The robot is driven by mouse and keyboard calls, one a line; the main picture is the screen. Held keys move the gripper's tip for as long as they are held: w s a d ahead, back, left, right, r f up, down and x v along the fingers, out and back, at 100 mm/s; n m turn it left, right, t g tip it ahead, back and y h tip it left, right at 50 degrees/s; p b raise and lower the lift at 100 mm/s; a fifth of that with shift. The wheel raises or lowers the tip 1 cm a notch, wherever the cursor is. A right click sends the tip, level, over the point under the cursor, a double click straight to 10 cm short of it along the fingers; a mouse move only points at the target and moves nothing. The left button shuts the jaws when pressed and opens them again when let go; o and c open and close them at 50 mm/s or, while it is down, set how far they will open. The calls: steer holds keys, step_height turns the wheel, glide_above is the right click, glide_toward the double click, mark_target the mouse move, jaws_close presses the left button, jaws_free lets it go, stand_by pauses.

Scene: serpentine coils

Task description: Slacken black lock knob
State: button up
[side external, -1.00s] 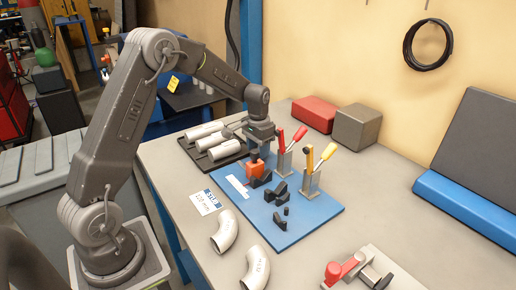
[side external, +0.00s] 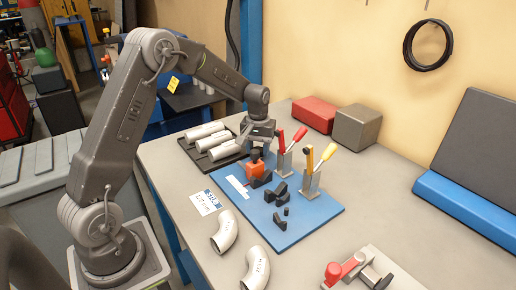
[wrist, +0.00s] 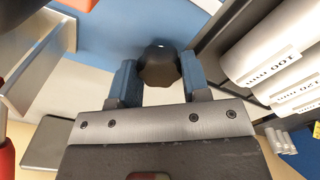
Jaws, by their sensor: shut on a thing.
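The black lock knob (wrist: 159,68) is dark and rounded with a lobed edge. In the wrist view it sits between the two blue-padded fingers of my gripper (wrist: 158,80), which is shut on it. In the side view the knob (side external: 254,154) shows small and dark above the orange block (side external: 256,169), partly hidden under my gripper (side external: 256,148). How far the knob has turned cannot be told.
A red-handled clamp (side external: 287,150) and a yellow-handled clamp (side external: 318,165) stand right of the gripper. A black tray (side external: 191,150) with several labelled white tubes lies close on the left. Black V-shaped blocks (side external: 277,194) stand in front on the plate.

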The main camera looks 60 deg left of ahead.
steer(key=shift+s+f, duration=0.15)
steer(key=shift+f, duration=0.25)
steer(key=o, duration=0.9)
steer(key=shift+r, duration=0.15)
steer(key=shift+o, duration=0.2)
step_height(320, 180, up, 14)
steer(key=s+d+r+m+t, duration=0.2)
steer(key=s+d+r+m, duration=0.1)
steer(key=s+d, duration=0.45)
steer(key=s+d+r+m+t, duration=0.2)
steer(key=s+d+r, duration=0.3)
steer(key=s, duration=0.4)
steer(key=s+d+f+m+t, duration=0.1)
steer(key=s+d+f, duration=0.3)
steer(key=s, duration=0.5)
steer(key=shift+d+f+m+t, duration=0.25)
steer(key=shift+d+m+t, duration=0.1)
steer(key=shift+m, duration=0.55)
